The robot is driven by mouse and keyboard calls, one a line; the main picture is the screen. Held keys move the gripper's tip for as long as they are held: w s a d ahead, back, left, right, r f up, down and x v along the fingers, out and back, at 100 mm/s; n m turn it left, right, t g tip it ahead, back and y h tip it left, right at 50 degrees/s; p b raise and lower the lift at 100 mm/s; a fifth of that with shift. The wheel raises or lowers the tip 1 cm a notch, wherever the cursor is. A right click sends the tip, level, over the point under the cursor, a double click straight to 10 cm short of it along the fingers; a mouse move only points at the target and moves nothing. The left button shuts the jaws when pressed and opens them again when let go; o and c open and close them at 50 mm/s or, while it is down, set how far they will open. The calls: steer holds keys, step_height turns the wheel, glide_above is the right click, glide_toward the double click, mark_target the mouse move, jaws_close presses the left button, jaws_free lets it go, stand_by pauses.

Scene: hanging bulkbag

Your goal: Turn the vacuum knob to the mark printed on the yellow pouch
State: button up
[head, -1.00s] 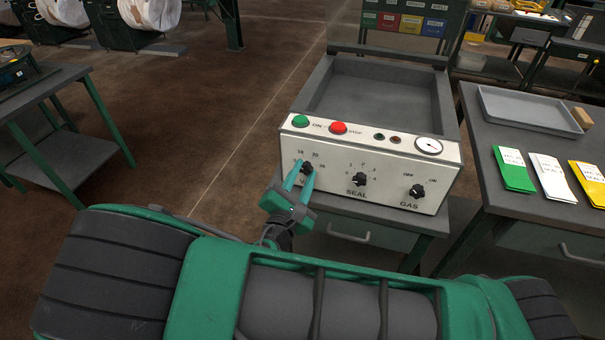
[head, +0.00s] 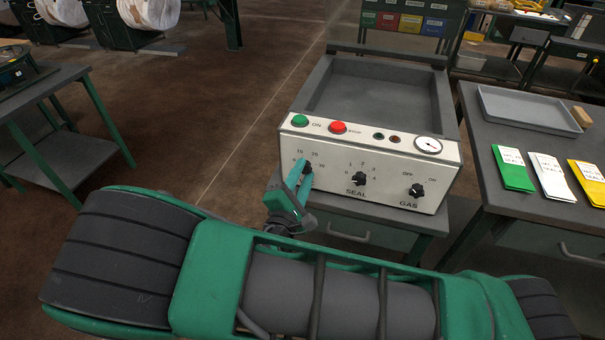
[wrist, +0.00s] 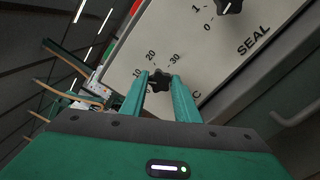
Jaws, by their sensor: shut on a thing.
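The vacuum knob (wrist: 160,80) is a black lobed knob at the left of the sealing machine's white panel (head: 330,180), with numbers such as 10, 20 and 30 printed around it. My gripper (head: 302,172) is shut on this knob; its two green fingers also show on either side of it in the wrist view (wrist: 160,82). The fingers hide part of the dial and its label. The knob's pointer is too small to read. The yellow pouch (head: 591,183) lies on the right table with a white printed label, too small to read.
The seal knob (head: 359,179) and gas knob (head: 417,190) are to the right on the panel. Green (head: 302,120) and red (head: 338,127) buttons and a gauge (head: 428,146) sit above. Green (head: 513,168) and white (head: 552,177) pouches lie beside the yellow one, before a grey tray (head: 484,104).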

steer(key=shift+a+f, duration=0.1)
steer(key=o, duration=1)
steer(key=shift+o, duration=0.2)
steer(key=shift+s, duration=0.1)
steer(key=v, duration=1)
steer(key=shift+s, duration=0.25)
steer(key=shift+a, duration=0.15)
